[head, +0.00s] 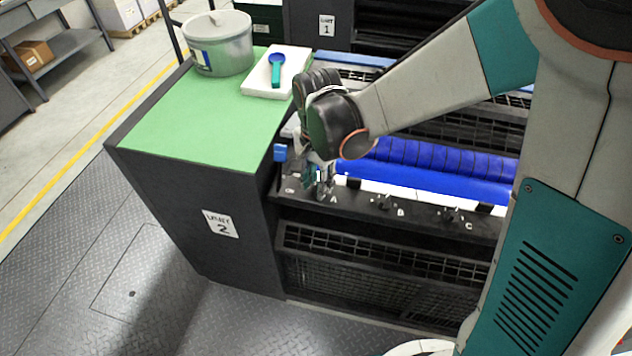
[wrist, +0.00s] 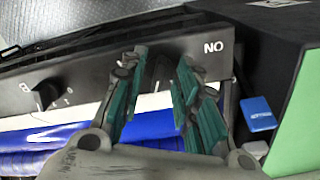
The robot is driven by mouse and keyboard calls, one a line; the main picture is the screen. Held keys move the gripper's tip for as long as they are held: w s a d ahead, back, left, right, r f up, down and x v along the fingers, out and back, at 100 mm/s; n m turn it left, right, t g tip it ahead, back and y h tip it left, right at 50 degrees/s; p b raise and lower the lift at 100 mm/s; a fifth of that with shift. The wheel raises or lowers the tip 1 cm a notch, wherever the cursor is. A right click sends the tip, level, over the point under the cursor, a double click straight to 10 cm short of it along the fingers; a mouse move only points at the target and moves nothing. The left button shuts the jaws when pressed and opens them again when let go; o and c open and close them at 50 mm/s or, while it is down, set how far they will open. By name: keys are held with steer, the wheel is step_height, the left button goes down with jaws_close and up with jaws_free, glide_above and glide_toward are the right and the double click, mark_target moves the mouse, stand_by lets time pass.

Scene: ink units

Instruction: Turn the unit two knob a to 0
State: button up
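The unit two (head: 222,224) control panel is a dark strip with knobs and white letters. My gripper (head: 320,185) points down at its left end, beside the letter A, and covers the knob a area in the head view. In the wrist view my gripper (wrist: 163,68) has its teal-padded fingers apart, with a gap between the tips over the panel. A thin dark shape, perhaps part of knob a, shows in the gap; its pointer cannot be read. I cannot tell whether the fingers touch it.
Knob b (head: 383,202) and knob c (head: 449,214) are farther right; knob b also shows in the wrist view (wrist: 44,96). A blue roller (head: 430,160) lies behind the panel. The green top (head: 200,125) holds a grey pot (head: 222,52) and a white tray (head: 262,88) with a blue scoop (head: 276,66).

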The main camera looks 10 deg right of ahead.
steer(key=shift+f, duration=0.1)
steer(key=shift+c, duration=0.5)
jaws_close()
steer(key=n, duration=0.4)
steer(key=shift+d, duration=0.1)
steer(key=n, duration=0.4)
steer(key=shift+n+b, duration=0.3)
steer(key=shift+b, duration=0.05)
steer(key=n, duration=0.5)
steer(key=shift+d, duration=0.15)
steer(key=n, duration=0.6)
steer(key=shift+w+n, duration=0.1)
steer(key=shift+n, duration=0.2)
